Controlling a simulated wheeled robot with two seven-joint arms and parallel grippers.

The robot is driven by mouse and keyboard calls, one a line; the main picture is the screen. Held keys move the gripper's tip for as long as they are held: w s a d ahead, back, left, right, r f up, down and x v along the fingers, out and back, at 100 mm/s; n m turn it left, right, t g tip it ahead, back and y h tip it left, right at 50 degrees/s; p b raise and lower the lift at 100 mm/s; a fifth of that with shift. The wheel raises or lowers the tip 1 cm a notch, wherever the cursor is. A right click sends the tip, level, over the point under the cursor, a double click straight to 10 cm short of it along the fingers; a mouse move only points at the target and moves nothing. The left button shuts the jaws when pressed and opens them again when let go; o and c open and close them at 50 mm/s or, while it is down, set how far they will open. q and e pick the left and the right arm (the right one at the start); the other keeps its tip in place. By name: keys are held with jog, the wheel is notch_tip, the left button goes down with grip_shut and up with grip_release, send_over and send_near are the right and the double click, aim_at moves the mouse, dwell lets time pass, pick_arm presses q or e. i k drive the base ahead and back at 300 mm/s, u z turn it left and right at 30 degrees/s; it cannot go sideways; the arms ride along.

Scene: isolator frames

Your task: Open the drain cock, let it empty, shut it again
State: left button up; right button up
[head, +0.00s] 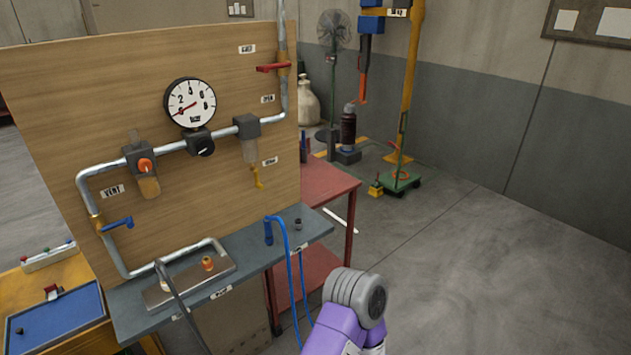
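A small yellow cock (257,178) hangs below the grey-topped filter unit (248,130) on the upright wooden board (100,80). It looks like the drain cock; its small label (270,161) is too blurred to read. Whether the cock is open or shut is too small to tell, and no liquid is visible at it. A purple and grey link of my arm (350,315) shows at the bottom, well below and right of the cock. Neither of my grippers is in view.
A pressure gauge (190,103), a red-handled valve (273,67) and a blue-handled valve (117,224) sit on the board's piping. A grey shelf (245,255) with blue hoses (290,265) juts out below. A red table (325,185) stands behind. The floor at right is clear.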

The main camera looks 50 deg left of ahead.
aim_at(254, 168)
jog(key=z, duration=0.05)
jog(key=i, duration=1.05)
jog(key=u, duration=1.5)
